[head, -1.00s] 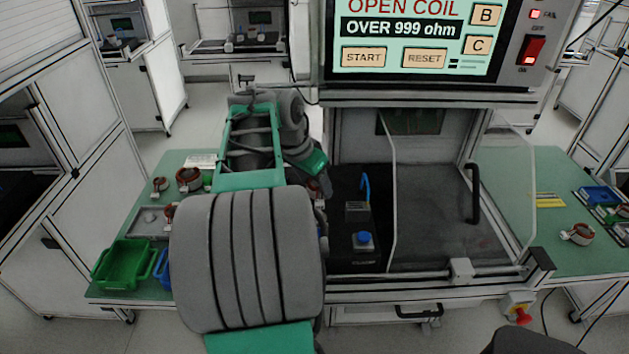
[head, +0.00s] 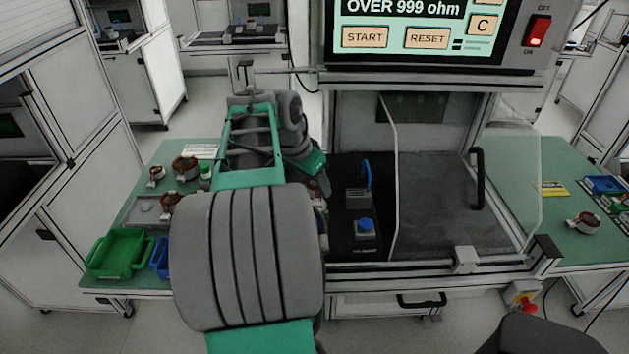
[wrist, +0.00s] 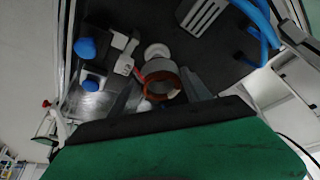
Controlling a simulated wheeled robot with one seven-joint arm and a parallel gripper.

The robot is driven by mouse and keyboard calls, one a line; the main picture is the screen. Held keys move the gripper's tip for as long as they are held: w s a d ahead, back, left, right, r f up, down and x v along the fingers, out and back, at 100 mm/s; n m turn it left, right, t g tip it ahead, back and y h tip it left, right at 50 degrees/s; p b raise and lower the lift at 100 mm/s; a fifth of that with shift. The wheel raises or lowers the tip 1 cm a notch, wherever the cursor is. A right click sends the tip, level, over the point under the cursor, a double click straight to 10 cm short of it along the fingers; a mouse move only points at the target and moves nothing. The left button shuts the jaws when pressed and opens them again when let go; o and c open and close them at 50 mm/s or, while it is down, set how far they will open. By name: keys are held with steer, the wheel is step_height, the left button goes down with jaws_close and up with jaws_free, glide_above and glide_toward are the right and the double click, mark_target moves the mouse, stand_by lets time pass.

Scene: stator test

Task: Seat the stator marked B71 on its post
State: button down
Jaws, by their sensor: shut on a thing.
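In the wrist view, my gripper (wrist: 160,88) is shut on a copper-and-grey stator ring (wrist: 161,78), with one finger on each side of it. No B71 mark can be read on it. A white round piece (wrist: 156,51) shows just beyond the ring; I cannot tell whether it is the post's top, or whether the ring touches it. In the head view my arm hides the gripper and the held stator. The black test fixture (head: 338,238) lies right of my arm, with a blue button (head: 365,225) and a grey block (head: 358,197).
Several other stators lie on the left green table, one at the back (head: 185,168). A green bin (head: 119,254) stands at its front. A clear guard (head: 512,190) with a black handle stands right of the fixture. Another stator (head: 584,222) lies on the right table.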

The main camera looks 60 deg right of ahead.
mark_target(314, 193)
steer(key=shift+f, duration=0.15)
steer(key=shift+f+b, duration=1.1)
steer(key=shift+f+b, duration=0.5)
stand_by(0.3)
steer(key=shift+c, duration=2.1)
jaws_free()
steer(key=shift+f, duration=0.1)
steer(key=s+p+v, duration=0.1)
steer(key=v, duration=0.7)
steer(key=shift+w, duration=0.45)
